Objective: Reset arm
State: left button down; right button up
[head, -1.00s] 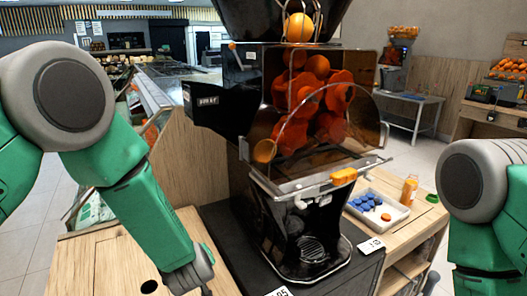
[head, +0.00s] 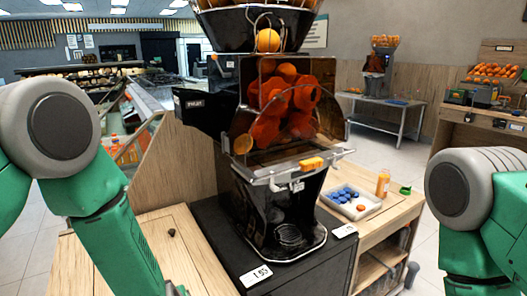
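My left arm (head: 105,215) comes in from the left and hangs down past the bottom edge; its gripper is out of frame. My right arm (head: 470,230) stands at the right edge, pointing down, and its gripper is out of frame too. Between them is the black orange juicer (head: 270,200) with a clear, tinted cover. Red-orange parts (head: 283,105) show behind the cover, and one orange (head: 268,40) sits at the top feed. An orange handle (head: 312,163) is on its front. Neither visible arm part touches the juicer.
A white tray (head: 372,206) with blue caps and one orange cap stands on the wooden counter right of the juicer. An orange juice bottle (head: 382,184) is beside it. A price tag (head: 256,275) lies in front.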

pick_arm(q)
jog(key=s+a+f+m+g, duration=0.2)
jog(key=s+a+f, duration=0.1)
jog(key=s, duration=0.8)
jog(key=s+a+f+m+g+h+b, duration=0.1)
jog(key=s+a+f+m+g, duration=0.1)
jog(key=s, duration=0.9)
jog(key=s+a+f+m+g+b, duration=0.1)
jog(key=s+a+f+m+g, duration=0.1)
jog(key=s+f, duration=0.4)
jog(key=shift+s+a+m+g+h, duration=0.4)
jog(key=shift+s+a+g, duration=0.5)
jog(key=shift+s, duration=1.8)
pick_arm(e)
jog(key=shift+s+a+f, duration=0.15)
jog(key=shift+a+f, duration=0.55)
jog(key=shift+f, duration=0.1)
pick_arm(q)
jog(key=shift+w+d, duration=0.15)
jog(key=shift+d, duration=0.15)
pick_arm(e)
jog(key=shift+d+f, duration=0.1)
jog(key=shift+d, duration=0.3)
